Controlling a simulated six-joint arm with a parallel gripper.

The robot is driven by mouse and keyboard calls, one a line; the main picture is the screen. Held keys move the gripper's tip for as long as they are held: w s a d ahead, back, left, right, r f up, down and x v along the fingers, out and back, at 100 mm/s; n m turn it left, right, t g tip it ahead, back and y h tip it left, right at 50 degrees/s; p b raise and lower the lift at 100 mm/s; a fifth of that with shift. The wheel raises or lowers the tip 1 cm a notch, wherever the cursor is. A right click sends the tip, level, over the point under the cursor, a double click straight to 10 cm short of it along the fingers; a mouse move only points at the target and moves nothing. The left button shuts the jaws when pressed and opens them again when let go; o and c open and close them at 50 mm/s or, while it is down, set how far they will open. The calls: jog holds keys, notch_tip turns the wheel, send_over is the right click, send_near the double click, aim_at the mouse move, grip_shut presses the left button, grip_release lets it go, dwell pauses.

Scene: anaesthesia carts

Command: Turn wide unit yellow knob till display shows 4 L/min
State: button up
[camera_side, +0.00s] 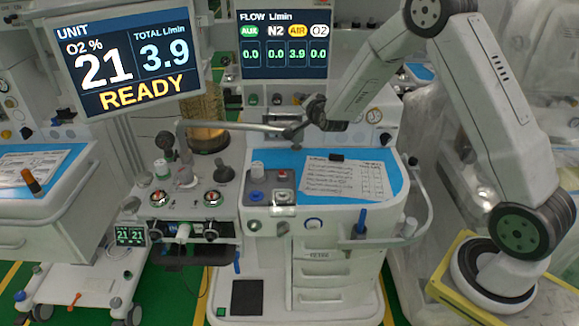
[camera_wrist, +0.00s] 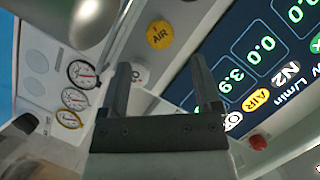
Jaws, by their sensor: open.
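The yellow knob (camera_wrist: 159,34) marked AIR is on the unit's panel in the wrist view. I cannot pick it out in the side view. My gripper (camera_wrist: 163,68) is open and empty. The knob lies beyond its fingertips, roughly in line with the gap between them, and no finger is around it. In the side view my gripper (camera_side: 296,131) is in front of the wide unit, below the flow display (camera_side: 284,45). That display reads AIR 3.9 and 0.0 for AUX, N2 and O2. The unit display (camera_side: 128,58) reads 21 O2 %, total 3.9 L/min and READY.
A white knob (camera_wrist: 139,75) is close by, partly behind the left finger. Round gauges (camera_wrist: 75,98) are on the left, and a red knob (camera_wrist: 258,142) is at right. A metal arm (camera_side: 225,127) reaches across near my gripper. The blue worktop (camera_side: 272,158) holds papers (camera_side: 345,180).

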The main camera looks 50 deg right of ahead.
aim_at(297, 104)
jog(key=shift+x, duration=3.55)
grip_shut()
